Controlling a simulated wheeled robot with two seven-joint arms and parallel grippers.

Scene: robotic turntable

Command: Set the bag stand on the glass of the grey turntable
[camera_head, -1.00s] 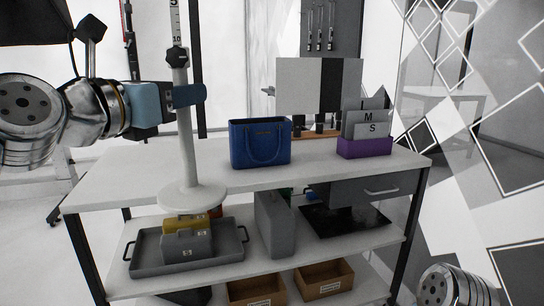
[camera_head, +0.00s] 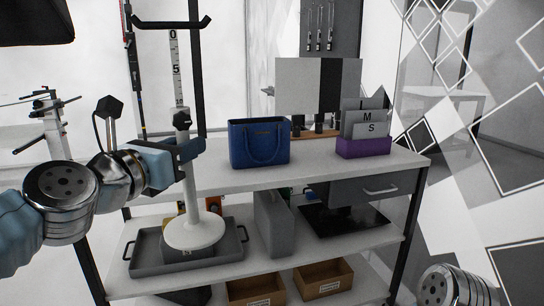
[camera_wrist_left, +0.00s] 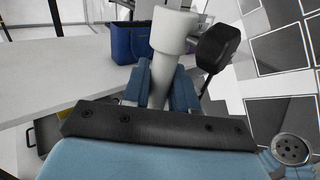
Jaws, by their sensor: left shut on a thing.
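The bag stand (camera_head: 188,195) has a white pole, a round white base, a graduated upper rod and a dark hook bar at the top. My left gripper (camera_head: 188,150) is shut on its pole below the dark knob and holds it upright. In the head view the round base hangs in front of the white table's front edge, over the lower shelf. In the left wrist view the pole (camera_wrist_left: 170,50) stands between the blue fingers (camera_wrist_left: 160,88), with the knob to its right. The grey turntable is not recognisable in either view. My right gripper is out of view.
A blue bag (camera_head: 258,143) and a purple sorter (camera_head: 363,147) with lettered cards stand on the white table (camera_head: 315,170).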

